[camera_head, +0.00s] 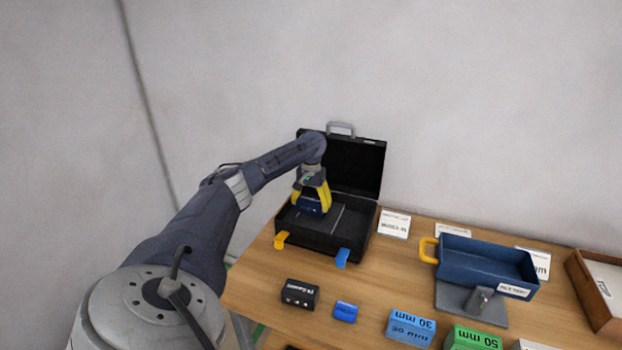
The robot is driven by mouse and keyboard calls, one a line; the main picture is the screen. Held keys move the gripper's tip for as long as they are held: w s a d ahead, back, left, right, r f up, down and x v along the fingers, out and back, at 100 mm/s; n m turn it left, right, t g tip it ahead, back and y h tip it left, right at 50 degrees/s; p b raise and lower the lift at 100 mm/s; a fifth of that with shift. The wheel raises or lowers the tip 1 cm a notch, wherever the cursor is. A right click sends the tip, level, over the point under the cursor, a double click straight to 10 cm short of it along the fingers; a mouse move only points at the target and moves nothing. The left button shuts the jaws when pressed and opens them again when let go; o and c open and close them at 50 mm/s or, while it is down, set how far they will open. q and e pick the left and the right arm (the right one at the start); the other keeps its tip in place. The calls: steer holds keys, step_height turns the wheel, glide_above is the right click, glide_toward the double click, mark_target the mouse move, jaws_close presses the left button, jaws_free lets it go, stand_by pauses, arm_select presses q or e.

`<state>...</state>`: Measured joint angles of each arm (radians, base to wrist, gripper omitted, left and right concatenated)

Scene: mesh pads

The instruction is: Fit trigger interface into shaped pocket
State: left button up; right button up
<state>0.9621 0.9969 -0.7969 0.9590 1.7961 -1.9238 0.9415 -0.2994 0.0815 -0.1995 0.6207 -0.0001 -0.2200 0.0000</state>
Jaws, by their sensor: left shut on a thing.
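An open black case (352,230) stands at the back left of the table, its lid upright at the rear. My left gripper (311,204) reaches down over the left part of the case. Its yellow fingers are shut on a dark blue block (309,206), which I take to be the trigger interface. The block is in or just above the case's left side; I cannot tell whether it touches the bottom. The pocket beneath it is hidden by the block and fingers. My right gripper is not in view.
A small black box (300,293) and a blue piece (345,311) lie in front of the case. A blue tray (488,263) with a yellow handle stands right. Blue (410,325) and green (473,339) blocks line the front. White cards lie behind.

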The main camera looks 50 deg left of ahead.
mark_target(311, 211)
arm_select(q)
steer(key=shift+f, duration=2.1)
steer(key=shift+f, duration=0.1)
steer(key=o, duration=1.3)
step_height(311, 211, up, 12)
steer(key=shift+r, duration=0.15)
